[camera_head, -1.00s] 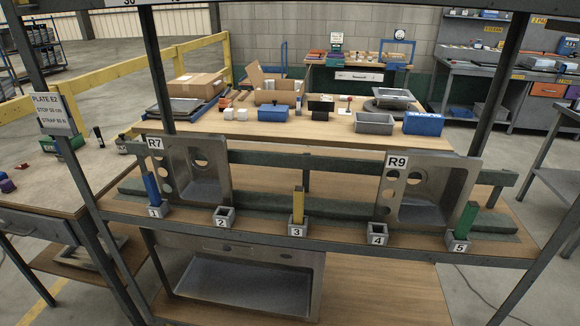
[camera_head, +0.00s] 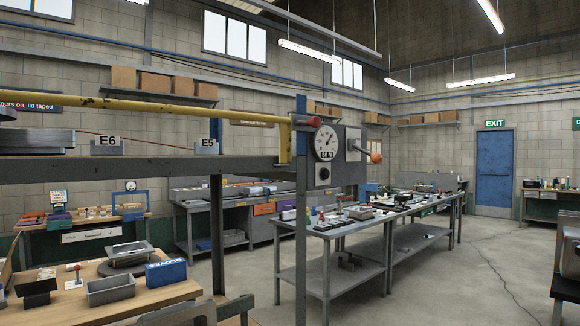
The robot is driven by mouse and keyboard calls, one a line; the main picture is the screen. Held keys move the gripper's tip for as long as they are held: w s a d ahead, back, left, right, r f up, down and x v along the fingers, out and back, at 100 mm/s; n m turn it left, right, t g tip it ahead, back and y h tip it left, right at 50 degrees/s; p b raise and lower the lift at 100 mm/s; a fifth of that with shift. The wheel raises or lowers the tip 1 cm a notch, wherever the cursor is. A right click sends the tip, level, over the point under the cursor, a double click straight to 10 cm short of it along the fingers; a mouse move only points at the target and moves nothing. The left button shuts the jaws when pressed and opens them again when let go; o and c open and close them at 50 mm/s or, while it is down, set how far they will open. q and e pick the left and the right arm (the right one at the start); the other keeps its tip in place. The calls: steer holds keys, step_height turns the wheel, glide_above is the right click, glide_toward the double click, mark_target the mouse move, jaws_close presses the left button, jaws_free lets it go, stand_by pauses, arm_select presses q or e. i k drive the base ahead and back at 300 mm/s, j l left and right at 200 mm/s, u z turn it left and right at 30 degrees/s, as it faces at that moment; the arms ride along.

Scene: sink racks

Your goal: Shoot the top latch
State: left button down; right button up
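A long yellow bar (camera_head: 190,107) runs across the upper left, above the rack's top shelf (camera_head: 150,166). Its right end meets a yellow upright bracket (camera_head: 284,140) beside a blue-topped post (camera_head: 301,125). A lever with an orange-red knob (camera_head: 375,158) points right from the box. No part is labelled as a latch. Neither of my grippers shows in this view.
Label holders E6 (camera_head: 107,146) and E5 (camera_head: 207,146) stand on the top shelf. A grey workbench (camera_head: 372,225) with small items stands behind the post. A wooden table (camera_head: 150,297) with a blue box (camera_head: 166,272) is lower left. Open floor (camera_head: 455,275) lies to the right.

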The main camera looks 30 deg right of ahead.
mark_target(314, 121)
steer(key=i+l+z, duration=0.1)
steer(key=z, duration=1.1)
steer(key=u, duration=1.9)
steer(key=z, duration=1.9)
